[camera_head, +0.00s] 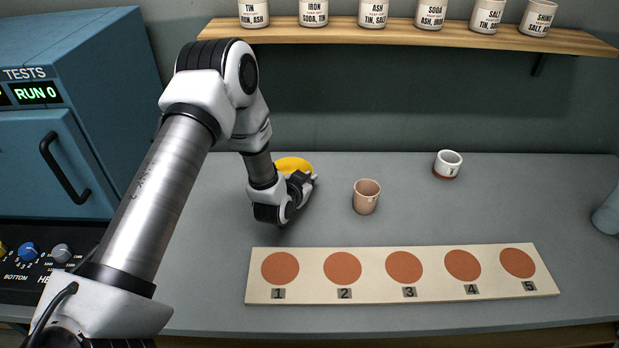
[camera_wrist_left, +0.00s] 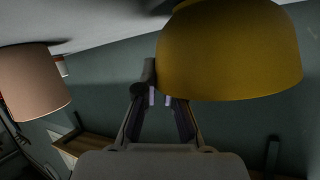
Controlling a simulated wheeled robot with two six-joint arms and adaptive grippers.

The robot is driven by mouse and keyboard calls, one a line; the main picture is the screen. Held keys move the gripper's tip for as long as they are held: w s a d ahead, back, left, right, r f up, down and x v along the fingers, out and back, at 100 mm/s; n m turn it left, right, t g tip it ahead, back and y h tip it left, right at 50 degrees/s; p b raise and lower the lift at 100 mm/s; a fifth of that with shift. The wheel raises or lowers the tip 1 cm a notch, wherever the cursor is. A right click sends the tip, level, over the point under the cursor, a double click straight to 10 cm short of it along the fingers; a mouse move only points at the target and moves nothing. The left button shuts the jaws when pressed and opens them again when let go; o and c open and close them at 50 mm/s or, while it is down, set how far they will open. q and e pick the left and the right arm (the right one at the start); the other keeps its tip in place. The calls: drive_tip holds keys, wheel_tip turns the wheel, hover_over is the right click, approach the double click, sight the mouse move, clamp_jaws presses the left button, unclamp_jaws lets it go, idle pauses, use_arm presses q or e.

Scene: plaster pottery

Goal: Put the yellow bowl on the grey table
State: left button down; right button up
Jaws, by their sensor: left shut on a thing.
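The yellow bowl (camera_head: 293,163) shows at the back of the grey table (camera_head: 420,215), left of the pink cup, partly hidden behind my left gripper (camera_head: 308,181). My left gripper is shut on the bowl's edge. In the left wrist view the bowl (camera_wrist_left: 228,50) fills the upper right, with the fingertips (camera_wrist_left: 164,95) at its rim. That view looks upside down, with the table surface along its top. The bowl is over or on the table; I cannot tell whether its base touches. My right gripper is in neither view.
A pink cup (camera_head: 366,197) stands right of my left gripper, and a white cup (camera_head: 447,164) farther back. A board with numbered red discs (camera_head: 400,285) lies in front. A shelf (camera_head: 400,35) holds several labelled cups. A blue kiln (camera_head: 60,120) stands left.

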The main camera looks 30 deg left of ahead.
use_arm(q)
drive_tip(key=shift+w+f, duration=0.1)
drive_tip(key=shift+f, duration=0.05)
drive_tip(key=c, duration=1.3)
unclamp_jaws()
drive_tip(key=b+v, duration=0.2)
drive_tip(key=v, duration=1)
